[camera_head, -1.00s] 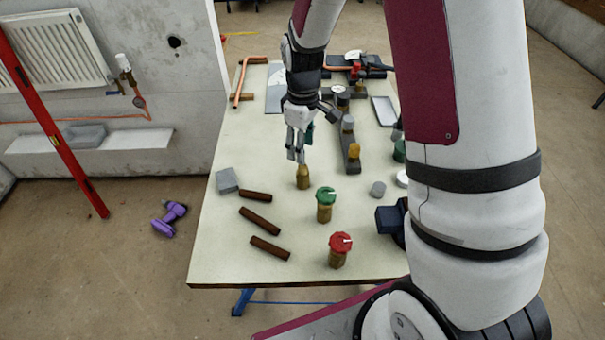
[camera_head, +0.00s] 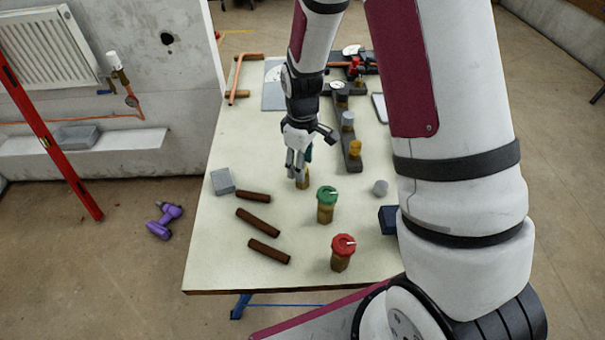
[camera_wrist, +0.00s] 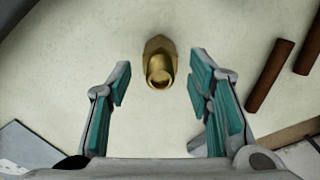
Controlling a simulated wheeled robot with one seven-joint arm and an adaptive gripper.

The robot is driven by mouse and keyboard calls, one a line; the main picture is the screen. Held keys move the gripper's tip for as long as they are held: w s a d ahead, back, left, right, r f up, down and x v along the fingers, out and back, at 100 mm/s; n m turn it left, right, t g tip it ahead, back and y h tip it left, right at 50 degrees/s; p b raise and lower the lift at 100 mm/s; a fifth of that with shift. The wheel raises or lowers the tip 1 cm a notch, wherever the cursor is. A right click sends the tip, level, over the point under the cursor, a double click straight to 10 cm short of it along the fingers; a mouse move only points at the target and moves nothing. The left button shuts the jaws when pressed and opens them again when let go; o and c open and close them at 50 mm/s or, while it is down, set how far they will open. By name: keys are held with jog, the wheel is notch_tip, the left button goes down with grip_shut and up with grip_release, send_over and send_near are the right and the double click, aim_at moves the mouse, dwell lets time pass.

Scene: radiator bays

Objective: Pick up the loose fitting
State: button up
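The loose fitting is a small brass piece (camera_wrist: 159,62) standing upright on the table. In the wrist view it sits between and just beyond the tips of my gripper (camera_wrist: 160,75), whose two teal-padded fingers are spread open with nothing between the pads. In the head view my gripper (camera_head: 298,180) points down at the fitting (camera_head: 303,181), and its fingers hide part of it. I cannot tell from the head view whether the fingers touch it.
A green-capped valve (camera_head: 326,204) and a red-capped valve (camera_head: 342,252) stand close by on the table (camera_head: 222,262). Brown rods (camera_head: 258,222) and a grey block (camera_head: 222,181) lie to the left. A dark rack with fittings (camera_head: 352,150) lies behind, to the right.

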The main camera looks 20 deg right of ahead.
grip_shut()
jog(key=shift+r, duration=0.15)
jog(key=shift+r+p, duration=0.65)
jog(key=shift+r, duration=0.75)
jog(key=shift+r+p, duration=0.8)
jog(key=shift+r, duration=1.45)
